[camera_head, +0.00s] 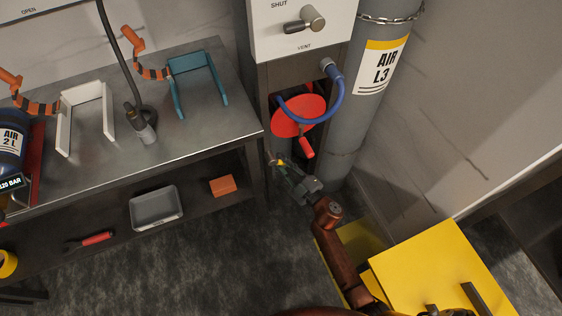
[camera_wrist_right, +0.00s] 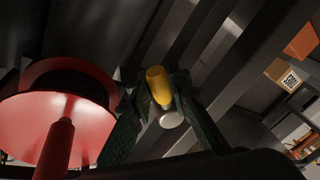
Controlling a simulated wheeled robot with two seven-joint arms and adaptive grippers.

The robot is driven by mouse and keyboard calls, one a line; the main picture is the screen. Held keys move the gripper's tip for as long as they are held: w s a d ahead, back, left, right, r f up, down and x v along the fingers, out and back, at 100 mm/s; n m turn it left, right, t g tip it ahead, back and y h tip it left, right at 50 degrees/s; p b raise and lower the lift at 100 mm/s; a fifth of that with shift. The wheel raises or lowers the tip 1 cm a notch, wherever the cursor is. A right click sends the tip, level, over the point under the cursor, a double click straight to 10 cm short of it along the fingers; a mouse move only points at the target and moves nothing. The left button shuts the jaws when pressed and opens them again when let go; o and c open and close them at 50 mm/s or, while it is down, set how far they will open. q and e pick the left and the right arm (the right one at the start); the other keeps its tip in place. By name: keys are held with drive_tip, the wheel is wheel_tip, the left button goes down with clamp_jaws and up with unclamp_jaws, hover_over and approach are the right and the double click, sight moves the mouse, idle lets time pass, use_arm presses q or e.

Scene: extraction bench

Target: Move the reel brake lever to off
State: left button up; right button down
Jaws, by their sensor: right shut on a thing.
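The hose reel (camera_head: 292,118) is a red disc with a red crank handle, set in the dark stand below the vent panel. In the right wrist view, the reel (camera_wrist_right: 85,115) fills the left side. The brake lever has a yellow knob (camera_wrist_right: 158,78) with a pale rounded end, beside the reel. My right gripper (camera_wrist_right: 160,98) has its dark fingers on either side of this lever and is shut on it. In the head view, the right gripper (camera_head: 281,166) is just below the reel, where only a speck of yellow shows. No off marking is legible. My left gripper is not in view.
A blue hose (camera_head: 339,92) loops over the reel. A grey cylinder (camera_head: 373,110) marked AIR L3 stands close on the right. The metal bench (camera_head: 190,130) is on the left, with a grey tray (camera_head: 157,222) on its lower shelf. A yellow box (camera_head: 425,265) is at lower right.

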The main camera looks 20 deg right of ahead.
drive_tip(key=shift+a+f+m+t, duration=0.3)
drive_tip(key=shift+a+f+m, duration=0.15)
drive_tip(key=shift+m, duration=0.55)
drive_tip(key=shift+a+f+m+t, duration=0.15)
drive_tip(key=shift+a+m+t, duration=0.25)
drive_tip(key=shift+m, duration=0.7)
drive_tip(key=shift+a+f+m+t, duration=0.1)
drive_tip(key=shift+a+m+t, duration=0.25)
drive_tip(key=shift+m, duration=0.75)
drive_tip(key=c, duration=1.8)
unclamp_jaws()
drive_tip(key=shift+o, duration=0.2)
drive_tip(key=v, duration=1.2)
drive_tip(key=shift+s+a+r, duration=0.1)
